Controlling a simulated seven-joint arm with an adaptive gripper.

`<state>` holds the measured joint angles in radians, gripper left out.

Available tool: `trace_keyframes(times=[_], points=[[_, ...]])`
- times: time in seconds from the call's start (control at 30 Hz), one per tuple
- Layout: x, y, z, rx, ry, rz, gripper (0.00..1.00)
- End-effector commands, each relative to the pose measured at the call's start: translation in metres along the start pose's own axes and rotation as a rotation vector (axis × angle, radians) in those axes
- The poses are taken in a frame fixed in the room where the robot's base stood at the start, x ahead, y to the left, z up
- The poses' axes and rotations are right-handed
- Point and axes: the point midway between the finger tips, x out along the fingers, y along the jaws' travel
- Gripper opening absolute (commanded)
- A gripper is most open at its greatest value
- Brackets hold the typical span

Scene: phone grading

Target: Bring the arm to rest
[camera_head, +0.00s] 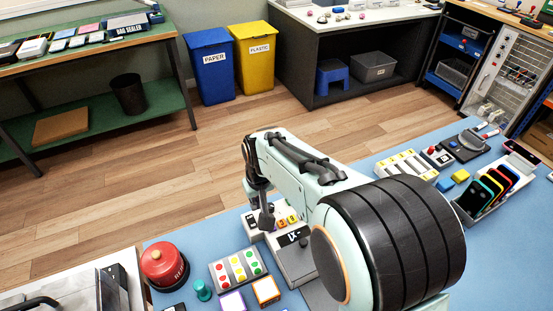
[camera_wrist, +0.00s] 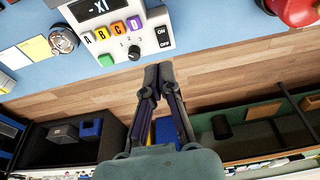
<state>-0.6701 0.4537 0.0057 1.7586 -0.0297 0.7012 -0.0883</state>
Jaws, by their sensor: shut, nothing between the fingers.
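My gripper (camera_wrist: 158,75) is shut and empty; its two dark fingertips meet in the wrist view. In the head view, my gripper (camera_head: 266,218) hangs at the end of my pale green and black arm, close to a grey device. That grey device (camera_wrist: 119,32) has a display, coloured buttons marked A, B, C, D, a knob and an ON/OFF switch. In the wrist view the fingertips lie just below the device's edge in the picture, with wood floor behind them. I cannot tell the exact gap. My arm hides part of the device in the head view.
On the blue table (camera_head: 190,250) are a red round button (camera_head: 164,266), a panel of coloured dots (camera_head: 238,268), a small teal peg (camera_head: 202,290) and a phone rack (camera_head: 491,192). Blue and yellow bins (camera_head: 253,57) stand on the floor behind. The floor (camera_head: 130,200) beyond the table is clear.

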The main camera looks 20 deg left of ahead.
Motion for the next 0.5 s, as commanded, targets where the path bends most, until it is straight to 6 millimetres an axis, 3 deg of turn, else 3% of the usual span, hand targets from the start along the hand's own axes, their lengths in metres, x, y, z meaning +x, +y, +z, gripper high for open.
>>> trace_keyframes(times=[0.17,0.27,0.37,0.43,0.5], points=[[0.0,0.004,0.0,0.01,0.0,0.002,0.0],[-0.016,0.028,-0.003,0.06,0.039,0.02,0.0],[-0.062,0.069,-0.002,0.151,0.131,0.063,0.0],[-0.103,0.103,0.021,0.243,0.19,0.105,0.0],[-0.138,0.126,0.064,0.339,0.21,0.14,0.0]])
